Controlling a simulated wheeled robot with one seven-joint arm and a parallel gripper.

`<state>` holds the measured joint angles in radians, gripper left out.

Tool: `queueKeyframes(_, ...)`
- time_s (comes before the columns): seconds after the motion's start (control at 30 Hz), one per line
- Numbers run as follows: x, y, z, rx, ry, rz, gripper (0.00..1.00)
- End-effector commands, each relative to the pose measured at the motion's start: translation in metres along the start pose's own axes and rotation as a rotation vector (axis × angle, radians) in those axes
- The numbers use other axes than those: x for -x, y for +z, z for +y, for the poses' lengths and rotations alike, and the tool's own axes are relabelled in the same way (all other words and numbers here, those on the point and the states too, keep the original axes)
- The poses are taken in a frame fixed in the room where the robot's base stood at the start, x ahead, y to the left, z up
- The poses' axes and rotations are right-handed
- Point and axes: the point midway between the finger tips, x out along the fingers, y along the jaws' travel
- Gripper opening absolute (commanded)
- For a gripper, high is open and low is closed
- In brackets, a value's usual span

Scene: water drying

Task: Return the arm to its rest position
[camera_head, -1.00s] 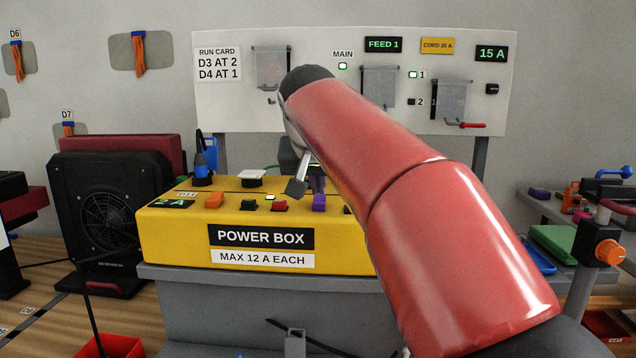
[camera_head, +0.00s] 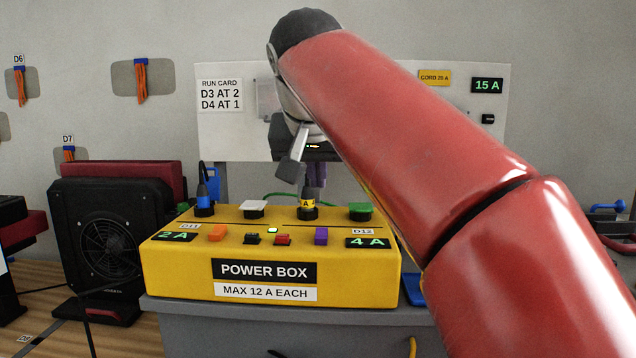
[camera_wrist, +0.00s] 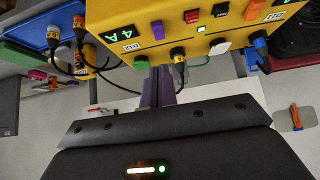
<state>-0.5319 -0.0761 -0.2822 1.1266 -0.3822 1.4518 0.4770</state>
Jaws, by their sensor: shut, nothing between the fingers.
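My red arm (camera_head: 400,130) crosses the head view from the lower right up to its dark joint at the top centre. My gripper (camera_wrist: 157,78) shows in the wrist view as two purple fingers pressed together, with nothing between them. In the head view it hangs behind the power box's top, in front of the wall panel, mostly hidden by my wrist. The yellow power box (camera_head: 265,270) is below it. A blue-banded plug (camera_head: 205,200) and a yellow-banded plug (camera_head: 308,204) stand in its top sockets.
The white wall panel (camera_head: 232,130) is behind, partly covered by my arm. A black fan unit (camera_head: 112,240) stands left of the box. A grey stand (camera_head: 290,330) holds the box. Orange cords (camera_head: 140,82) hang on the wall at left.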

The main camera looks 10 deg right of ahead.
Motion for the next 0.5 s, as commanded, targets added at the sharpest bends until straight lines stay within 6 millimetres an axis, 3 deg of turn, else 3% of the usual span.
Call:
queueKeyframes(0.37, 0.002, 0.001, 0.001, 0.001, 0.000, -0.001, 0.00)
queueKeyframes(0.5, -0.006, 0.014, 0.010, 0.022, -0.013, -0.023, 0.00)
